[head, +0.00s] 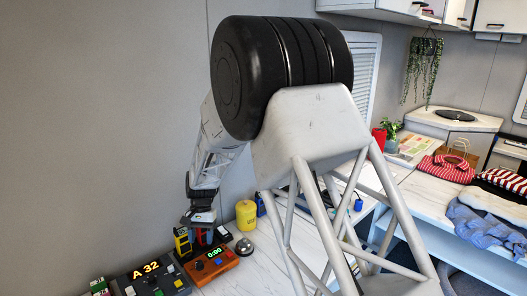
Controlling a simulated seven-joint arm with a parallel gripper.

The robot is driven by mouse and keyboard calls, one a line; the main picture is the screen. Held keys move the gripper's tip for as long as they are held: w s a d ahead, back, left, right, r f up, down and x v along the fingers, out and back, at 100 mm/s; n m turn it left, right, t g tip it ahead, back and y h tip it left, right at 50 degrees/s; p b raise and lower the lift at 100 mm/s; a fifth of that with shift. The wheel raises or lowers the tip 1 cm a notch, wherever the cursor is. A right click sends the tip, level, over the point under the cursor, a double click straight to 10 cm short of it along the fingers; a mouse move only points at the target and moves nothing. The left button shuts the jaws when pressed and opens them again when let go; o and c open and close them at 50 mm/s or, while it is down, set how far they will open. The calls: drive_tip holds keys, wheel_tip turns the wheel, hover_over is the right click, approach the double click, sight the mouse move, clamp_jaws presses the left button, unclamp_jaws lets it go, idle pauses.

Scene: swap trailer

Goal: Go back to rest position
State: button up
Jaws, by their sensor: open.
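My arm fills the middle of the head view, its large black joint raised high and its far link reaching down at the left. My gripper (203,228) is at the lower left, low over the counter, pointing down near an orange box with a 0:00 display (211,264). It is open. Its fingers are small and partly hidden among the things there, so I cannot tell whether they touch any of them. I see nothing held in it.
A dark box showing A 32 (150,280), a silver bell (245,247) and a yellow canister (246,214) stand close to my gripper. A grey wall (100,120) is at the left.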

drive_tip(key=s+d+r+t, duration=0.2)
drive_tip(key=s+d+r, duration=0.4)
drive_tip(key=d+r, duration=0.55)
drive_tip(key=s+d+r+t, duration=0.1)
drive_tip(key=s+d+r, duration=0.55)
drive_tip(key=d, duration=0.85)
drive_tip(key=s+d+r+t, duration=0.2)
drive_tip(key=s+d, duration=0.7)
drive_tip(key=s, duration=0.2)
drive_tip(key=s+d+r+t, duration=0.2)
drive_tip(key=s+d, duration=0.6)
drive_tip(key=s, duration=0.4)
drive_tip(key=shift+s+d+r, duration=0.3)
drive_tip(key=shift+d+r, duration=0.1)
drive_tip(key=shift+r, duration=0.1)
